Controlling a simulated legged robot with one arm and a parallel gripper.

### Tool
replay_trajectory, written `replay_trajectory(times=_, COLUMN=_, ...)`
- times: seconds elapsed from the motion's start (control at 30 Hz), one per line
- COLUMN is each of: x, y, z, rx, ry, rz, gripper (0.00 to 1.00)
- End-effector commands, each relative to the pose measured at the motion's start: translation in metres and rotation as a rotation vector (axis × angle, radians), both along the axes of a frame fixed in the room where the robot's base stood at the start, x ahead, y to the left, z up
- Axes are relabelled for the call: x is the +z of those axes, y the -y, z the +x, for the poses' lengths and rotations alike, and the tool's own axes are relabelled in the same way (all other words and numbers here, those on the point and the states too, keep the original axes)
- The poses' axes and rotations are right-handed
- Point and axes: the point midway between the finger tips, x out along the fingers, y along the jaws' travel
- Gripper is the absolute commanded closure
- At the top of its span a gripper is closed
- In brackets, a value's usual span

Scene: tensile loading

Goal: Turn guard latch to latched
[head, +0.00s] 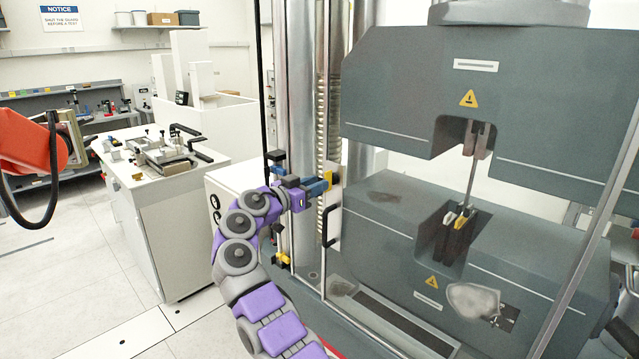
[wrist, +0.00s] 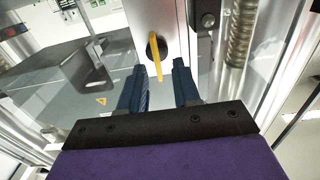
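The guard latch (head: 328,181) is a small yellow lever on a pale metal plate by the machine's left column. In the wrist view the yellow lever (wrist: 157,58) sits on a round black hub, with its free end between my two blue fingertips. My gripper (head: 318,187) is at the latch in the head view, its fingers partly covering it. In the wrist view my gripper (wrist: 161,70) is open, with visible gaps on both sides of the lever. I cannot tell whether either finger touches it.
A black guard handle (head: 328,226) stands just below the latch. The grey testing machine (head: 400,230) holds a thin upright specimen (head: 471,170) between its grips. A slanted metal bar (head: 580,250) crosses the right side. A white bench (head: 185,220) stands left; floor lies between.

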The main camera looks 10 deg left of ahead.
Motion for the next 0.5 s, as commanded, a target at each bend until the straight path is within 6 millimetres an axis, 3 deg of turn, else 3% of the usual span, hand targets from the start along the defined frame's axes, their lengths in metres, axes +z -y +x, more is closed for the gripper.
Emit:
replay_trajectory(times=0.2, x=-0.001, y=0.011, z=0.018, rx=-0.003, ry=0.000, rz=-0.004, gripper=0.68)
replay_trajectory(times=0.5, x=-0.002, y=0.012, z=0.024, rx=0.000, ry=-0.001, rz=-0.004, gripper=0.68)
